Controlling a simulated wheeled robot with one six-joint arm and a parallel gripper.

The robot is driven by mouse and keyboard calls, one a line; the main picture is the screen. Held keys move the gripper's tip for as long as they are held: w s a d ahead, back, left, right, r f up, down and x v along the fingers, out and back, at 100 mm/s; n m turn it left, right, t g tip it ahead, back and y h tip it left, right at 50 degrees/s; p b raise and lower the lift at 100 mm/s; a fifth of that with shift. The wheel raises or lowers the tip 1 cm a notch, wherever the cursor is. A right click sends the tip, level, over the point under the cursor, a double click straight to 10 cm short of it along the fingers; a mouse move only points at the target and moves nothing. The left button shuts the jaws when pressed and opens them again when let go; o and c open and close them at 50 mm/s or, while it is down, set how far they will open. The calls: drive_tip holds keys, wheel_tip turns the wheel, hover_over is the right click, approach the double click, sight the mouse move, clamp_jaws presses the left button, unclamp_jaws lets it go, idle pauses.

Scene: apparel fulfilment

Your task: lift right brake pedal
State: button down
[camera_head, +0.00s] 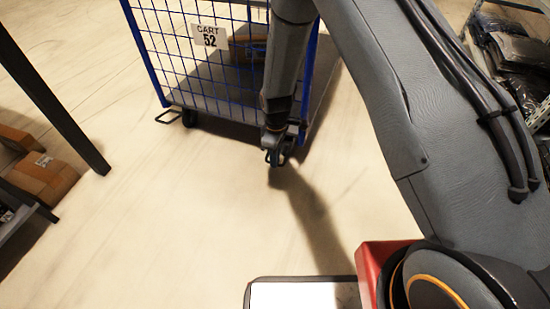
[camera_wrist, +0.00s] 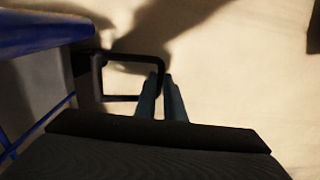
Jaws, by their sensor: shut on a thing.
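The right brake pedal is a black looped bar (camera_wrist: 132,55) sticking out from under the cart's blue edge in the wrist view. My gripper (camera_wrist: 161,77) has its two fingers close together at the outer right end of the loop, shut on that bar. In the head view my gripper (camera_head: 275,157) is low at the right front corner of the blue wire cart (camera_head: 145,55), labelled CART 52. There my wrist and fingers mostly hide the right pedal. The left brake pedal (camera_head: 167,118) shows beside a caster at the left front corner.
A brown box (camera_head: 250,46) lies inside the cart. A dark rack post (camera_head: 60,115) and cardboard boxes (camera_head: 42,178) stand at left. A shelf with dark wrapped packs (camera_head: 520,55) is at upper right. The floor in front of the cart is clear.

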drive_tip(key=r+p, duration=0.1)
drive_tip(key=p, duration=0.1)
drive_tip(key=w+r+p, duration=0.1)
drive_tip(key=r+p, duration=0.2)
drive_tip(key=p, duration=0.1)
drive_tip(key=shift+w+d+r, duration=0.15)
drive_tip(key=shift+w+d, duration=0.15)
drive_tip(key=shift+d, duration=0.1)
drive_tip(key=shift+a, duration=0.1)
drive_tip(key=shift+w, duration=0.1)
drive_tip(key=c, duration=1.8)
unclamp_jaws()
drive_tip(key=shift+c, duration=0.2)
drive_tip(key=shift+r, duration=0.1)
wheel_tip(320, 180, up, 8)
drive_tip(key=p, duration=0.3)
